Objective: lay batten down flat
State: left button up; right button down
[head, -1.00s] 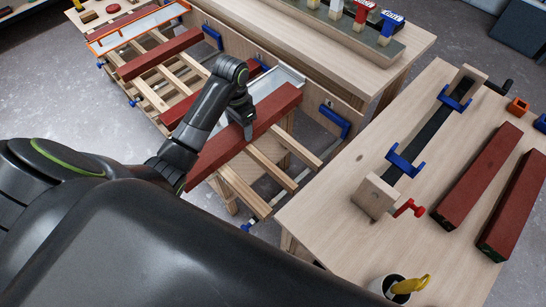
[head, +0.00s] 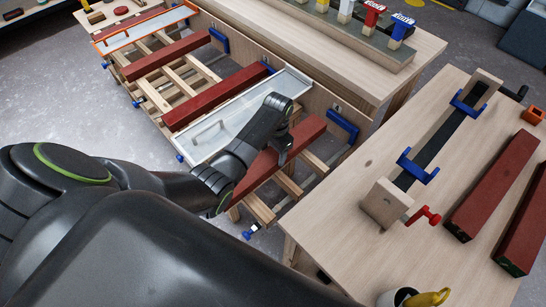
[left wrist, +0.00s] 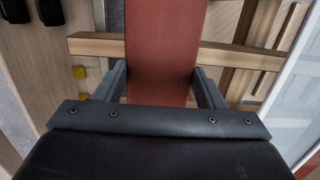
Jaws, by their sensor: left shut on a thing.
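A red-brown batten (head: 262,168) is in my left gripper (head: 284,152), which is shut on it near its middle. In the left wrist view the batten (left wrist: 162,40) runs away between the two fingers (left wrist: 160,88), above pale wooden slats. It is over the right end of the slatted rack (head: 287,184), long side across the slats. I cannot tell whether it touches them. Two other red battens, one farther (head: 168,54) and one nearer (head: 216,95), lie flat on the rack. My right gripper is not in view.
A white tray (head: 240,117) lies on the rack just left of the held batten. Blue stops (head: 342,126) line the rack's back board. On the right table are a clamp jig (head: 425,160), two more red battens (head: 490,186) and a cup with a yellow-handled item (head: 398,298).

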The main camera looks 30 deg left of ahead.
aim_at(273, 154)
pick_arm(q)
jog(key=shift+f, duration=1.35)
jog(key=o, duration=1.7)
jog(key=shift+f, duration=0.15)
jog(key=shift+c, duration=0.2)
notch_tip(273, 154, up, 12)
jog(key=shift+w+d+p, duration=0.15)
jog(key=shift+w+p, duration=0.3)
